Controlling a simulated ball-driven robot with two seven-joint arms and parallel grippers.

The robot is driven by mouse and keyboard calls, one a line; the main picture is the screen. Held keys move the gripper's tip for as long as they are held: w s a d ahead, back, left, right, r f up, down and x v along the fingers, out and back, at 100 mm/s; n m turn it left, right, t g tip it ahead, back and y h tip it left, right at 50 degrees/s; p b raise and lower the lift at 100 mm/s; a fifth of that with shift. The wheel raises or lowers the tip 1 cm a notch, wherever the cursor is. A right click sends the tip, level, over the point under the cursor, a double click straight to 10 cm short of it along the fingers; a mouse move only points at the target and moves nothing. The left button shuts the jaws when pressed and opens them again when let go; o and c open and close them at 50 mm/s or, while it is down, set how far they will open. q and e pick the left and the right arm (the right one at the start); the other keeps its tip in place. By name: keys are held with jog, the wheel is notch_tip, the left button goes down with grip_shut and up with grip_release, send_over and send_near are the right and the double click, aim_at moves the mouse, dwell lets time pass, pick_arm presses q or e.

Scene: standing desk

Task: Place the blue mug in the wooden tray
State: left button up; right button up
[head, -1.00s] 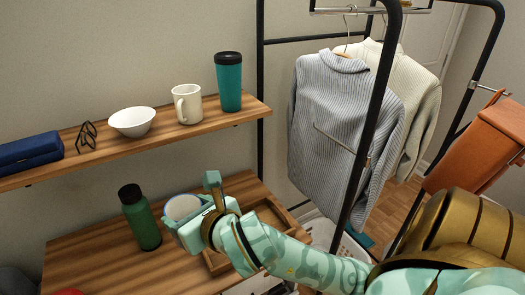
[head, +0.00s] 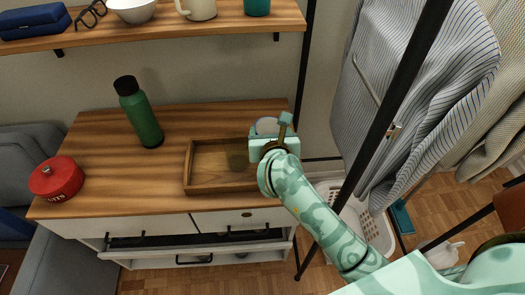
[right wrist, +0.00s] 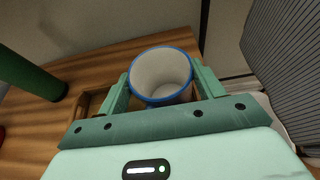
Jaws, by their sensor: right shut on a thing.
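The blue mug (head: 266,126), with a white inside and blue rim, is mostly hidden behind my right gripper (head: 275,142) in the head view. In the right wrist view the mug (right wrist: 161,76) sits upright or nearly so between the two fingers of my right gripper (right wrist: 163,88), which is shut on it. The wooden tray (head: 225,188) lies on the desk, and its visible part is empty. The mug appears over the tray's back right corner; its height above it is hard to tell. My left gripper is not in view.
A green bottle (head: 142,118) stands left of the tray, and a red pot (head: 57,179) is at the desk's left end. A shelf (head: 150,31) runs above the desk. A black rack post (head: 385,110) and hanging clothes are to the right.

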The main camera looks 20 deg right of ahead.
notch_tip(320, 180, down, 5)
jog(key=shift+f+b, duration=0.1)
jog(key=shift+b, duration=0.85)
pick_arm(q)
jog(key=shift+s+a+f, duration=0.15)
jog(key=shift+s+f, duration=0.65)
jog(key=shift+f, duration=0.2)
pick_arm(e)
jog(key=o, duration=1.2)
jog(key=shift+f, duration=0.15)
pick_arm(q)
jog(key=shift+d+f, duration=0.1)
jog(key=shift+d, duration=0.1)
pick_arm(e)
jog(key=shift+o, duration=0.2)
